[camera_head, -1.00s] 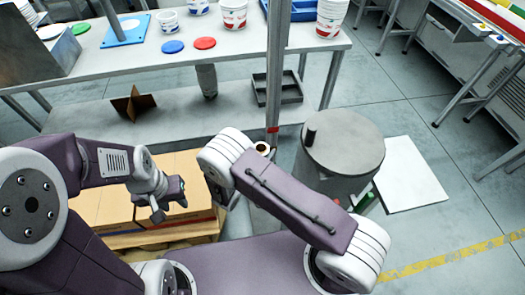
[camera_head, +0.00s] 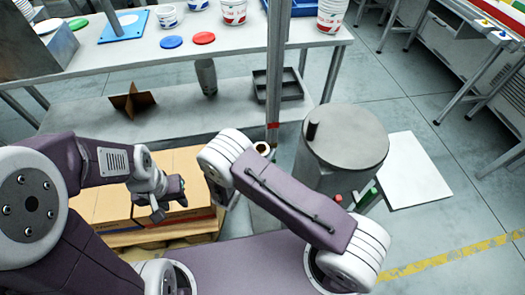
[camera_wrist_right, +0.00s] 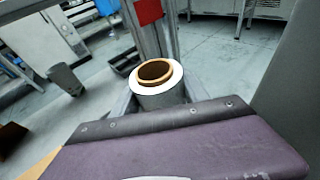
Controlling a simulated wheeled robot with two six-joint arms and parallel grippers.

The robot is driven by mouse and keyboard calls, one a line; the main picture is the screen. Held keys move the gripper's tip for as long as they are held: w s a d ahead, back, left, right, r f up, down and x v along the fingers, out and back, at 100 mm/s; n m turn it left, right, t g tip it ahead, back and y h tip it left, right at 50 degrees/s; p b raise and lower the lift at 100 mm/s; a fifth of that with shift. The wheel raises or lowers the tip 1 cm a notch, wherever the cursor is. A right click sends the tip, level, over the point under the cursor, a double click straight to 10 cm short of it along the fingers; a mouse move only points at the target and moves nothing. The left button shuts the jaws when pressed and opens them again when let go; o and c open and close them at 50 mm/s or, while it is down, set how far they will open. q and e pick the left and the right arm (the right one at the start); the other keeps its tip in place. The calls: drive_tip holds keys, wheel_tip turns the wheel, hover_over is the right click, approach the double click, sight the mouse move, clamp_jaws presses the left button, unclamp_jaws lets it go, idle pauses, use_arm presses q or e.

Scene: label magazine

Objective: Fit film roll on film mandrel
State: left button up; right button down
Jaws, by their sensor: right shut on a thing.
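The film roll (camera_wrist_right: 175,98), whitish with a brown core standing up at its top, is upright between the fingers of my right gripper (camera_wrist_right: 157,98), which is shut on it. In the head view the film roll (camera_head: 262,148) shows only its top, beside my arm link, which hides the rest and the right gripper. A short black peg (camera_head: 311,131) stands off-centre on a grey drum to the right, apart from the roll. It may be the film mandrel; I cannot tell for sure. My left gripper (camera_head: 170,200) looks open and empty over the cardboard boxes.
A metal post (camera_head: 274,85) with a red band rises just behind the roll. Beyond it is a bench (camera_head: 120,65) with tubs and lids. Cardboard boxes (camera_head: 110,205) sit on a pallet at the left. A white floor panel (camera_head: 415,175) lies right of the drum (camera_head: 350,145).

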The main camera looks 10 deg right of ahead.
drive_tip(key=shift+f+b, duration=4.15)
drive_tip(key=shift+f, duration=0.95)
drive_tip(key=shift+c, duration=2.4)
unclamp_jaws()
drive_tip(key=p+v, duration=0.2)
drive_tip(key=v, duration=0.7)
